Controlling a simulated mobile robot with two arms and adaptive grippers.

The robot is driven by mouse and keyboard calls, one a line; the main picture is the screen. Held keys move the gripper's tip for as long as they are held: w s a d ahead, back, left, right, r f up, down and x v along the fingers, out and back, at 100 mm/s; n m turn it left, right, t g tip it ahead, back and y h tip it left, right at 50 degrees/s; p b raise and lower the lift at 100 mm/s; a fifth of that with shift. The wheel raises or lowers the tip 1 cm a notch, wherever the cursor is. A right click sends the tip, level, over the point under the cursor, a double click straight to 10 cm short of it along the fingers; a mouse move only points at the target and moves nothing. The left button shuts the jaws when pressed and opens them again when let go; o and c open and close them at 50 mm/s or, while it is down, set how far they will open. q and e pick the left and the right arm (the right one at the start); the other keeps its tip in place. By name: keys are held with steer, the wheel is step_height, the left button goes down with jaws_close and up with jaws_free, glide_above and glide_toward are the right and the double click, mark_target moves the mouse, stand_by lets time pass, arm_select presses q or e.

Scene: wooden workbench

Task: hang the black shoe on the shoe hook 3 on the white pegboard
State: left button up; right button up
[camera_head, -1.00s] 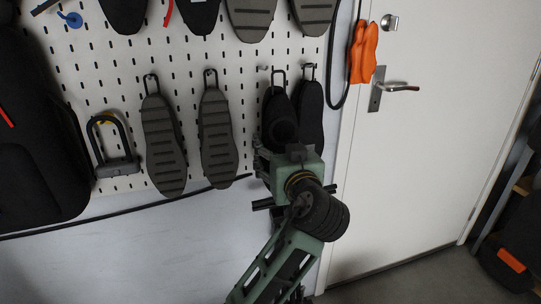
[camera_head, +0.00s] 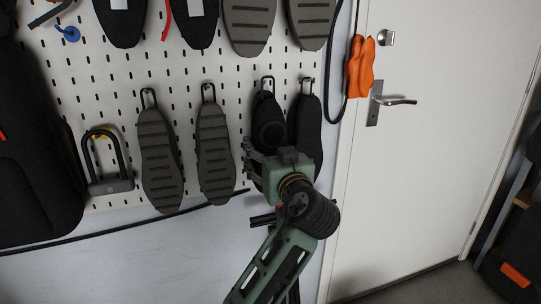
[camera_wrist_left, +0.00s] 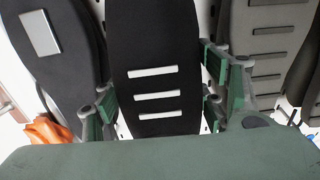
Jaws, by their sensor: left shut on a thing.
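The black shoe (camera_head: 268,125) hangs toe down in front of the white pegboard (camera_head: 100,70). My left gripper (camera_head: 258,165) is shut on it near its lower part. The shoe's loop (camera_head: 268,84) is at its top, close to the board; I cannot tell whether it is around a hook. In the left wrist view the shoe (camera_wrist_left: 157,50) shows pale strips and lies between the two green fingers (camera_wrist_left: 163,97). My arm hides its lower end in the head view. My right gripper is not in view.
Another black shoe (camera_head: 306,125) hangs close on the right. Two grey shoes (camera_head: 213,150) (camera_head: 160,160) hang to the left, beside a U-lock (camera_head: 110,185). More shoes hang above. Orange gloves (camera_head: 360,68) and a white door (camera_head: 420,160) are at the right.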

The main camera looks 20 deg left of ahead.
arm_select(q)
steer(key=shift+w+a, duration=0.35)
steer(key=shift+w, duration=0.1)
steer(key=w+a, duration=0.1)
steer(key=w+a+f+b, duration=0.1)
steer(key=w, duration=0.1)
steer(key=shift+w+a+f, duration=0.1)
steer(key=shift+w+a, duration=0.05)
steer(key=shift+w, duration=0.1)
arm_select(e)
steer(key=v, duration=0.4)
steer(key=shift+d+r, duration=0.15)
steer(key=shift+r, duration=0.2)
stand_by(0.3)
arm_select(q)
steer(key=o, duration=1.3)
steer(key=shift+o, duration=1)
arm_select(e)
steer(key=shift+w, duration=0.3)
